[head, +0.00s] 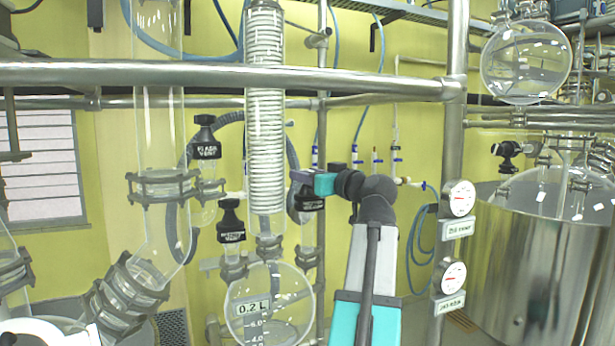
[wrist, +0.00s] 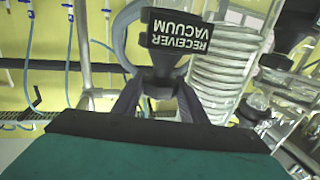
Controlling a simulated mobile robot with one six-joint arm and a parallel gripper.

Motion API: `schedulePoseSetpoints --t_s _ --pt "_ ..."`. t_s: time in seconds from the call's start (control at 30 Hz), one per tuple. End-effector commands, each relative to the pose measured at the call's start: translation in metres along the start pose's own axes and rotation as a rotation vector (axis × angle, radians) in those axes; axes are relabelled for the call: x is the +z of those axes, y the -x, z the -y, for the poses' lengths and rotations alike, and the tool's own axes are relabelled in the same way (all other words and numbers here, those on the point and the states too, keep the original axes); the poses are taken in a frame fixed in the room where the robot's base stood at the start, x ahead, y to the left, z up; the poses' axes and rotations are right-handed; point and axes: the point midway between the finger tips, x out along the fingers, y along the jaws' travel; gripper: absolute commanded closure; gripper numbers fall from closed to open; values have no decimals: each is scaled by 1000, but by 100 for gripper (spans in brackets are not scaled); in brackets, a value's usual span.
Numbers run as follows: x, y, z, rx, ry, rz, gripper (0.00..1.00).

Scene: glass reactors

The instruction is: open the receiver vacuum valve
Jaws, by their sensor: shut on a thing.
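The receiver vacuum valve shows in the wrist view as a black handle (wrist: 180,35) with an upside-down white label reading RECEIVER VACUUM. In the head view its black handle (head: 308,203) is right of the coiled condenser, partly hidden by my gripper. My gripper (head: 303,184) reaches it from the right. In the wrist view the two dark fingers of my gripper (wrist: 162,92) close around the narrow neck below the label and are shut on the valve. The exact contact is partly hidden by the gripper body.
A coiled glass condenser (head: 265,120) stands just left of the valve, above a round glass receiver (head: 270,305). Other black valves hang nearby, a vent valve (head: 205,150) and a lower one (head: 231,230). A steel rail (head: 220,76) crosses above, and a post with gauges (head: 459,198) stands right.

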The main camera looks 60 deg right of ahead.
Motion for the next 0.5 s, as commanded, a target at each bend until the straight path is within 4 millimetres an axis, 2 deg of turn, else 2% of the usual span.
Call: schedulePoseSetpoints --t_s 0.5 --pt "2 -1 -3 -109 -1 -1 84"
